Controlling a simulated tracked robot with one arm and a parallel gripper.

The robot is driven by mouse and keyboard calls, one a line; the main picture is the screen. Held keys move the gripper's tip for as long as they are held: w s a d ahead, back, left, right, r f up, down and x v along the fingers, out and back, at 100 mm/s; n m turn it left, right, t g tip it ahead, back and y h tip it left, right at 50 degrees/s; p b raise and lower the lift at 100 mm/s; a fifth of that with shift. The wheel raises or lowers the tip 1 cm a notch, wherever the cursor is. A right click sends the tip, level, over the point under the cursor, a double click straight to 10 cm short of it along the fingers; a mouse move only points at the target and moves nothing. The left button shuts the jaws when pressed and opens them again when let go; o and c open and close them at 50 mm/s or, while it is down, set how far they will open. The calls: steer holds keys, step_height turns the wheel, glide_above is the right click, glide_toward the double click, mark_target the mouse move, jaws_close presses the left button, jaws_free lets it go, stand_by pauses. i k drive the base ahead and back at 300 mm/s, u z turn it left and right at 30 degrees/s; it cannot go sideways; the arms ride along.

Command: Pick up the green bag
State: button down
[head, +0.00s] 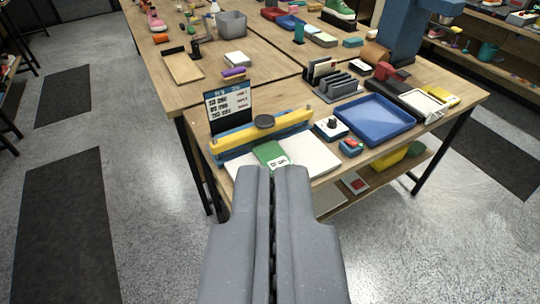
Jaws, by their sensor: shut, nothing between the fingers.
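A small flat green item with a white label (269,153), which looks like the green bag, lies at the near edge of the wooden table (201,122). It lies between white flat pieces and in front of a yellow bar. My gripper (275,171) is shut and empty, pointing forward. In the picture its tips are just below the green item and hide part of that area. I cannot tell the exact gap between them.
A yellow bar on a blue base (235,139) runs behind the green item, with a printed sign (229,103) at its left. A white sheet (311,153) lies at its right. Open floor lies left.

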mark_target(269, 153)
steer(key=u, duration=3.05)
steer(key=k, duration=1.25)
steer(key=z, duration=1.7)
steer(key=i, duration=0.9)
steer(key=u, duration=0.05)
